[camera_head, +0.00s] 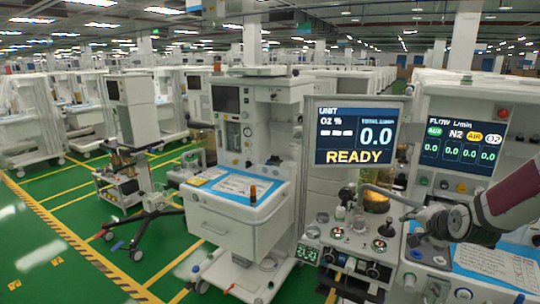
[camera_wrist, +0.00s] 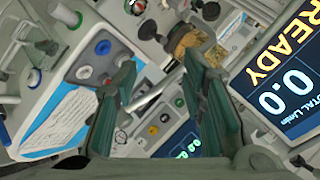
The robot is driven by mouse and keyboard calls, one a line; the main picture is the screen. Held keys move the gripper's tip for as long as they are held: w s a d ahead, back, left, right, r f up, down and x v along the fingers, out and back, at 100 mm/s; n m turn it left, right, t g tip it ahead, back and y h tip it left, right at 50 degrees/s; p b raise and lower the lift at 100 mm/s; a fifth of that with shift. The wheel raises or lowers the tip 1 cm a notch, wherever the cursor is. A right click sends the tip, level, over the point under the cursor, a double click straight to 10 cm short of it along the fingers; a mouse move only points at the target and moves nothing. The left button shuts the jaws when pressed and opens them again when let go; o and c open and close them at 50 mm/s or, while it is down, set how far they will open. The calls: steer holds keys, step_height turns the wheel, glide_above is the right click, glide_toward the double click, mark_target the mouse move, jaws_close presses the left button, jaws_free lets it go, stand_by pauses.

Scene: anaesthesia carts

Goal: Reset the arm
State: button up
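My gripper (camera_head: 412,228) is at the right in the head view, at the end of my arm, in front of the right-hand anaesthesia cart (camera_head: 462,185). In the wrist view my gripper (camera_wrist: 158,68) shows two green-grey fingers held wide apart. Nothing is between them; cart panels show through the gap. Whether the fingers touch the cart cannot be told.
A monitor (camera_head: 355,136) reading READY stands left of my gripper and also shows in the wrist view (camera_wrist: 284,72). A flow display (camera_head: 463,142) is behind my arm. A blue-edged worktop (camera_head: 410,252) with papers lies below. Green floor (camera_head: 60,265) is open at left.

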steer(key=s+a+r+n+g, duration=0.4)
steer(key=s+a+r+n, duration=0.4)
steer(key=s+a+r, duration=0.5)
steer(key=s+a+n, duration=0.2)
steer(key=s+a, duration=0.2)
steer(key=s, duration=0.6)
steer(key=s+a+r+n+g+y, duration=0.1)
steer(key=s+a+n, duration=0.2)
steer(key=s, duration=0.7)
steer(key=shift+s+a+n+y, duration=0.15)
steer(key=shift+a+n+y, duration=0.15)
steer(key=shift+a, duration=0.75)
